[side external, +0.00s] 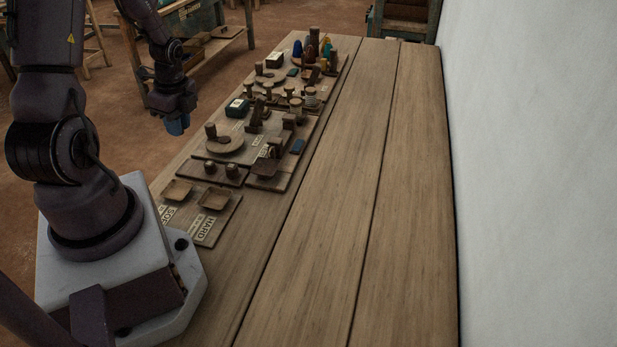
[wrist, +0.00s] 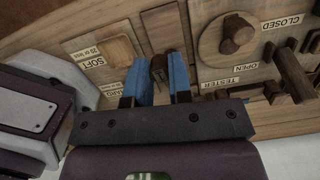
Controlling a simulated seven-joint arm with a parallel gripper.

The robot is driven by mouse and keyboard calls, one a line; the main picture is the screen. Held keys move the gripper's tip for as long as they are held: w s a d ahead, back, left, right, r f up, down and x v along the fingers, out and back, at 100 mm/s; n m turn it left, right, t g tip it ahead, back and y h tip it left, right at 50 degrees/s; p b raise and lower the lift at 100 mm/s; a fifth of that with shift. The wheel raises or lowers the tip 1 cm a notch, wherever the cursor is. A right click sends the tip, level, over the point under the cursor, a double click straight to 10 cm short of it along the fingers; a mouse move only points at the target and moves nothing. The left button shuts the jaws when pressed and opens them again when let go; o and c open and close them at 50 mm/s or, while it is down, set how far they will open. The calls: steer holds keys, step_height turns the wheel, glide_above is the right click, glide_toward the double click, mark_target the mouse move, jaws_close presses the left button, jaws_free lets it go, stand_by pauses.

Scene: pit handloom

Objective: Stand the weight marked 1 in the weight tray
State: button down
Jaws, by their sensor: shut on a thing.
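My gripper (side external: 176,122) hangs in the air beyond the left edge of the table, its blue fingers pointing down. In the wrist view my gripper (wrist: 162,75) is shut on a small dark brown wooden piece (wrist: 159,68), seen between the blue fingers. No marking on it can be read, so I cannot tell whether it is the weight marked 1. In the side view, two round dark knobs, perhaps weights (side external: 209,168) (side external: 232,170), stand in a low dark wooden tray (side external: 221,179). I cannot tell whether this is the weight tray.
Two shallow square dishes (side external: 177,190) (side external: 215,198) sit on a board labelled SOFT and HARD at the near end. A round dial (wrist: 213,40) lies beside OPEN, CLOSED and TESTER labels. Several spools and blocks crowd the far end. The table's right side is clear up to the white wall.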

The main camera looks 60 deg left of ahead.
steer(key=n, duration=0.3)
steer(key=shift+d+r+n, duration=0.15)
steer(key=shift+d+n, duration=0.05)
steer(key=shift+n, duration=0.1)
steer(key=w+d+r+n+g+h, duration=0.1)
steer(key=w+d+r+n, duration=0.4)
steer(key=w+d+n, duration=0.55)
steer(key=w+d+r+m, duration=0.15)
steer(key=w+d, duration=0.25)
steer(key=d, duration=0.4)
steer(key=w+d+r+m, duration=0.15)
steer(key=w+d, duration=0.25)
steer(key=d, duration=0.4)
steer(key=s+a+f+n, duration=0.1)
steer(key=s+a+n, duration=0.2)
steer(key=s+a, duration=0.35)
steer(key=s+a+f+n, duration=0.2)
steer(key=s+a+n, duration=0.1)
steer(key=s, duration=0.6)
glide_above(265, 169)
steer(key=shift+t+h, duration=0.3)
steer(key=shift+h, duration=0.1)
steer(key=f, duration=0.9)
steer(key=shift+s, duration=0.2)
steer(key=shift+w+f, duration=0.15)
steer(key=shift+f, duration=0.05)
steer(key=shift+w+a+f, duration=0.1)
steer(key=shift+f, duration=0.8)
steer(key=shift+w+a+f, duration=0.1)
steer(key=shift+f, duration=0.75)
